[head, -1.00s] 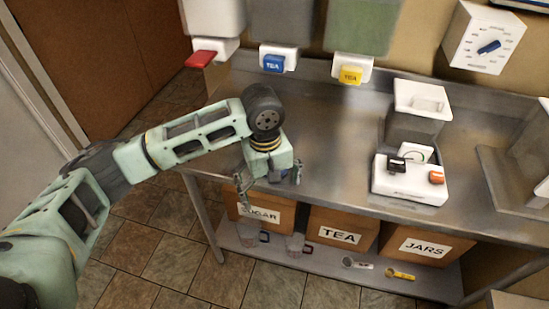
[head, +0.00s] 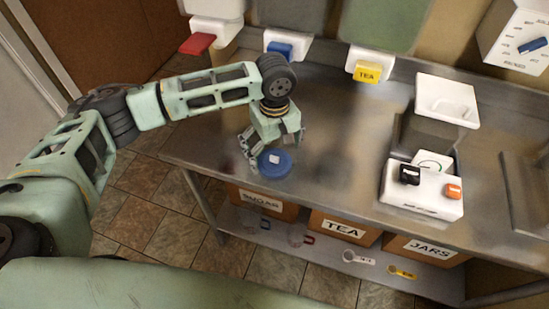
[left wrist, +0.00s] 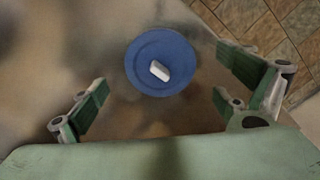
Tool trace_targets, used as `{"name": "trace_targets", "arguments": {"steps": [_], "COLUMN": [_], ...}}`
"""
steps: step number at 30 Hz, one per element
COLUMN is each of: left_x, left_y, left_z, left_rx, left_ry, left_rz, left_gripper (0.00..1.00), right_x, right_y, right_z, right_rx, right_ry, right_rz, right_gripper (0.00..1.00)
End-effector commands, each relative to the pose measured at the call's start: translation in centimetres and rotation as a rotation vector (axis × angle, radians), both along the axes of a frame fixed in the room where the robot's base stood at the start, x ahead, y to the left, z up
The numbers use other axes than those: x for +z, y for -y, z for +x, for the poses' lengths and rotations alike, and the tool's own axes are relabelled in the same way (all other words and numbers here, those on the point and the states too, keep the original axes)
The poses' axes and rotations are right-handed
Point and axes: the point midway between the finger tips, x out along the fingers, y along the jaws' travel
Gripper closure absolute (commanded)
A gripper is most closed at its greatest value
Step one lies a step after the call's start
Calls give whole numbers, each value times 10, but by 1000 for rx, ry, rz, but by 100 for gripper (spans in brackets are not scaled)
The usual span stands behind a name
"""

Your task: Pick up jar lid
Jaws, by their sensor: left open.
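The jar lid (head: 274,163) is a blue disc with a small white handle on top. It lies on the metal counter near its front edge. In the left wrist view the lid (left wrist: 148,75) sits beyond and between my open fingers, apart from both. My left gripper (head: 266,158) is open and empty, over the counter beside and above the lid. It also shows in the left wrist view (left wrist: 160,103). My right gripper is not in view.
The steel counter (head: 320,130) has free room around the lid. A white scale-like device (head: 420,198) with black and orange knobs stands to the right. Boxes marked TEA (head: 343,228) and JARS (head: 428,248) sit on the shelf below. Dispensers with red, blue and yellow levers (head: 367,72) hang behind.

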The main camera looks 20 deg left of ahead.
Motion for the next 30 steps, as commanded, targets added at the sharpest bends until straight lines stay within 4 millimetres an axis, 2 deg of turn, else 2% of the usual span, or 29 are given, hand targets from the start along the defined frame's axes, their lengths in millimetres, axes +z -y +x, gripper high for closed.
{"name": "trace_targets", "arguments": {"steps": [1,6,12,14,26,30], "left_x": [-6,-25,-28,-28,-28,-28], "left_y": [0,1,1,1,1,1], "left_z": [-1,-1,-1,-1,-1,-1], "left_rx": [-1,-1,-2,-2,-2,-2], "left_ry": [-3,-1,1,1,1,1], "left_rz": [2,0,-1,-1,-1,-1], "left_gripper": [6,6,6,6,41,42], "right_x": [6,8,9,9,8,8], "right_y": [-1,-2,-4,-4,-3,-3], "right_z": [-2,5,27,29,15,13], "right_rx": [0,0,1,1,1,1], "right_ry": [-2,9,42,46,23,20], "right_rz": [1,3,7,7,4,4], "right_gripper": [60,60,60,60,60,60]}}
